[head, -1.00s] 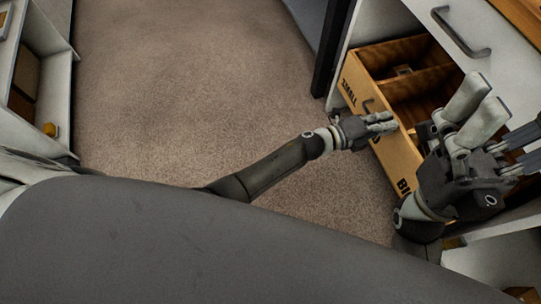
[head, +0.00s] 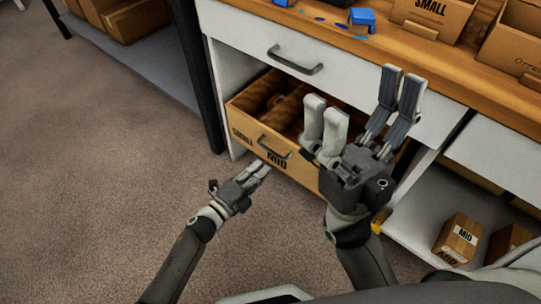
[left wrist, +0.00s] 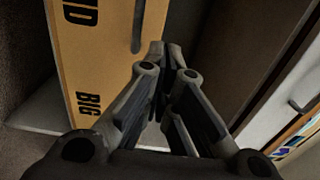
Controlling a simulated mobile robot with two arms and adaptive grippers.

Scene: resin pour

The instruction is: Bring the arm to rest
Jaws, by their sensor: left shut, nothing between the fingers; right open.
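My left gripper (head: 262,170) is low in front of the open wooden drawer (head: 242,125), its fingertips close to the drawer's front and handle (head: 275,146). Its fingers are shut with nothing between them; in the left wrist view the fingers (left wrist: 172,50) meet beside the drawer front (left wrist: 85,60). I cannot tell whether they touch the drawer. My right gripper (head: 358,95) is open and empty, fingers pointing up, in front of the drawer's right part and hiding some of it.
The white cabinet (head: 235,30) has a closed drawer with a grey handle (head: 296,66) above. The wooden worktop (head: 450,55) holds cardboard boxes and a blue item (head: 362,20). A shelf at the right holds a MID box (head: 458,238). The carpet at the left (head: 100,180) is clear.

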